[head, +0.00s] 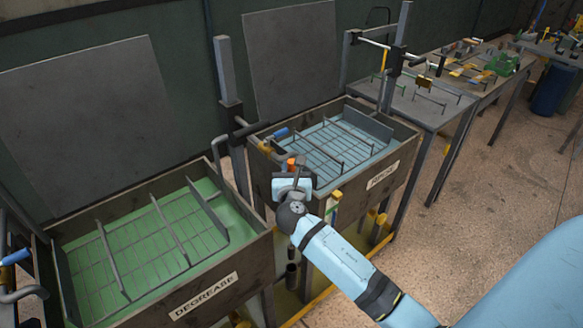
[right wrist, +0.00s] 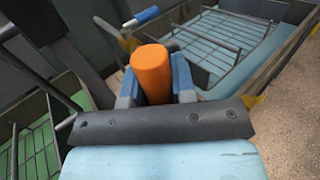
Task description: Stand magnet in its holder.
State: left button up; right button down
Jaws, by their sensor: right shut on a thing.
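My right gripper (head: 292,180) is over the near left corner of the right-hand tank. It is shut on an orange cylinder (right wrist: 151,72), which I take to be the magnet's handle. The orange end (head: 291,163) also shows in the head view, just above the fingers. In the right wrist view the blue fingers (right wrist: 157,84) sit on both sides of it. The lower part of the held thing is hidden by the gripper. A dark upright tube (head: 291,276) stands below, in front of the tanks; I cannot tell whether it is the holder. My left gripper is not in view.
The DEGREASE tank (head: 252,262) with green liquid is at the left. The right-hand tank (head: 403,158) has blue liquid and a wire rack. A blue-handled tool (head: 281,133) lies at its left rim. A grey post (head: 226,75) rises between the tanks. Tables stand farther right, with open floor beside them.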

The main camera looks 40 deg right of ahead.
jog(key=shift+f+b, duration=0.65)
jog(key=shift+f, duration=0.5)
pick_arm(q)
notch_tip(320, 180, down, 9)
jog(key=b, duration=0.8)
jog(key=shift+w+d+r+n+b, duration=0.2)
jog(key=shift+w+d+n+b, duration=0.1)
jog(key=shift+b, duration=0.1)
pick_arm(e)
notch_tip(320, 180, down, 14)
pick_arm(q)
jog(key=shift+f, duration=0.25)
pick_arm(e)
jog(key=shift+f, duration=0.2)
